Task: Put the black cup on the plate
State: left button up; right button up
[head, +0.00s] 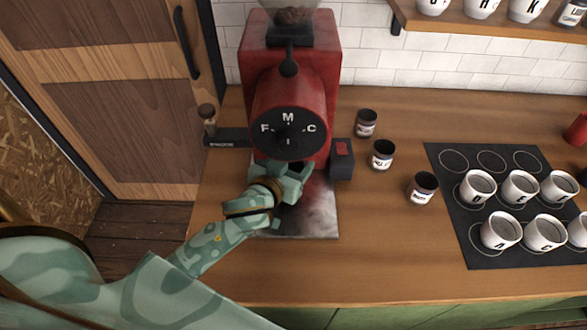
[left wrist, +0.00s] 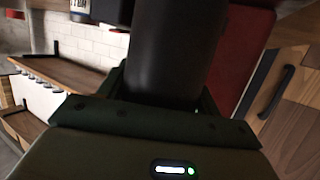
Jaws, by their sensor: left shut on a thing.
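My left gripper (head: 291,178) reaches in under the front of the red grinder, just above its metal plate. It is shut on a black cup, seen as a dark cylinder (left wrist: 172,50) between the fingers in the left wrist view. In the head view the cup is mostly hidden by the gripper and the grinder head. The plate (head: 318,218) is a shiny grey square on the counter below the grinder. I cannot tell whether the cup touches the plate. My right gripper is not in view.
The red grinder (head: 327,68) with its round dial stands directly above the gripper. Small dark labelled jars (head: 382,154) stand to the right. A black mat (head: 447,165) holds several white lettered cups. The wooden counter (head: 380,250) is clear in front.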

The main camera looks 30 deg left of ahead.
aim_at(295, 169)
pick_arm(q)
jog(key=shift+w, duration=0.35)
jog(key=shift+w+f, duration=0.1)
jog(key=shift+f, duration=0.05)
jog(key=shift+f+b, duration=0.75)
jog(key=shift+f, duration=0.85)
jog(key=shift+f, duration=0.1)
jog(key=o, duration=1.1)
jog(key=shift+c, duration=0.2)
